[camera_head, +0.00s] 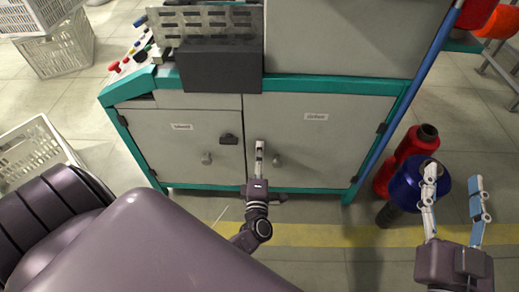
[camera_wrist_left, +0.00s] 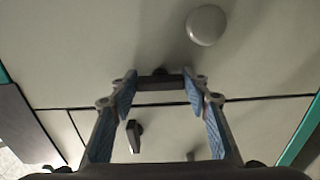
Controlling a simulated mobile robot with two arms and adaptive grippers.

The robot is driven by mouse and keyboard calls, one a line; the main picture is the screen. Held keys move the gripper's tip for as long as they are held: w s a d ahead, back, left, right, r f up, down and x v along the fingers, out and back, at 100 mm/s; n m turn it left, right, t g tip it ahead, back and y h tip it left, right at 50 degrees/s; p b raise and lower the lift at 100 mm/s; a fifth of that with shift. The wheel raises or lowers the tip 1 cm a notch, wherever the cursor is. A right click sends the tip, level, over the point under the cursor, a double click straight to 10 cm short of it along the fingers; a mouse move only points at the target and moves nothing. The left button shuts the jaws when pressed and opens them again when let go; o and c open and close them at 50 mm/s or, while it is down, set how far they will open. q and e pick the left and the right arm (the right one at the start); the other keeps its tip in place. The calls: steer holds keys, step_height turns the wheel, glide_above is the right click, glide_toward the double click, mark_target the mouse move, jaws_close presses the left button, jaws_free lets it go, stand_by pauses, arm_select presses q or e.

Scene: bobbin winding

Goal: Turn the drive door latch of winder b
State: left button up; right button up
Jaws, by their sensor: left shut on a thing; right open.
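Winder b appears as a grey cabinet with a teal frame; its two front doors, left (camera_head: 178,138) and right (camera_head: 325,140), are closed. My left gripper (camera_head: 259,150) is at the right door, close to the seam between the doors. In the left wrist view, its blue pads (camera_wrist_left: 160,95) are shut on a dark bar-shaped door latch (camera_wrist_left: 160,83), which spans between them. The head view hides this latch behind the fingers. My right gripper (camera_head: 453,180) is open and empty at the right, in front of a blue spool.
The left door has its own dark latch (camera_head: 229,139) and a knob (camera_head: 206,158). A round knob (camera_head: 277,160) sits on the right door beside my left gripper. The blue spool (camera_head: 405,185) and red spools (camera_head: 415,143) stand right of the cabinet. A white crate (camera_head: 30,150) is at the left.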

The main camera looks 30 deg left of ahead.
arm_select(q)
steer(key=shift+d, duration=0.1)
steer(key=o, duration=1.2)
steer(key=shift+c, duration=0.2)
steer(key=v, duration=1.2)
